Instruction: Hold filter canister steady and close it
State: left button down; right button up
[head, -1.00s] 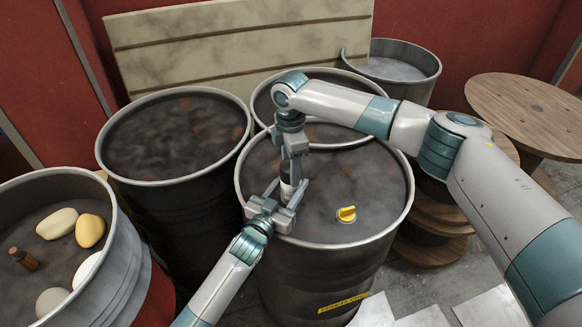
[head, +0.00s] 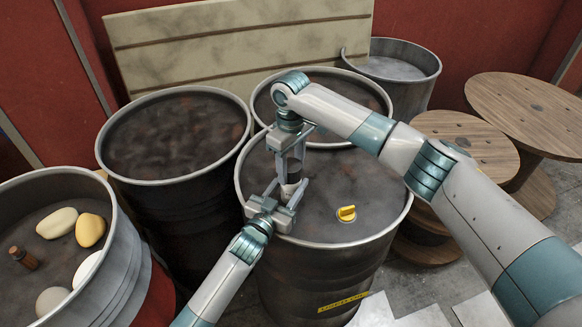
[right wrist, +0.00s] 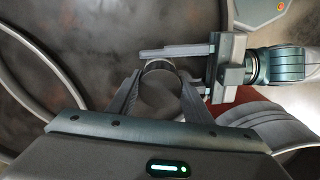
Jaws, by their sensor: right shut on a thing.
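The filter canister (head: 289,189) is a small, roughly upright cylinder with dark and pale parts, above the top of the middle drum in the head view. My right gripper (head: 290,176) comes down from above and is shut on its upper part. The right wrist view shows a round rim (right wrist: 160,64) between the right fingers. My left gripper (head: 285,187) reaches in from below, with a finger on each side of the canister's lower part. I cannot tell whether both left fingers touch it. The fingers hide much of the canister.
The middle drum (head: 392,226) stands beneath both grippers, with a yellow knob (head: 347,213) on its top. Other drums (head: 176,137) stand left and behind. A left barrel (head: 121,262) holds pale stones and a brown bottle (head: 24,258). Wooden spools (head: 530,110) stand right.

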jog(key=o, duration=1.2)
jog(key=shift+o, duration=0.2)
jog(key=shift+r, duration=0.15)
notch_tip(320, 180, up, 12)
pick_arm(q)
jog(key=c, duration=0.8)
grip_release()
jog(key=shift+c, duration=0.2)
pick_arm(e)
jog(key=shift+f, duration=0.2)
notch_tip(320, 180, down, 4)
jog(key=b, duration=0.4)
jog(key=shift+r, duration=0.1)
pick_arm(q)
jog(key=v, duration=1.7)
jog(key=shift+s, duration=0.2)
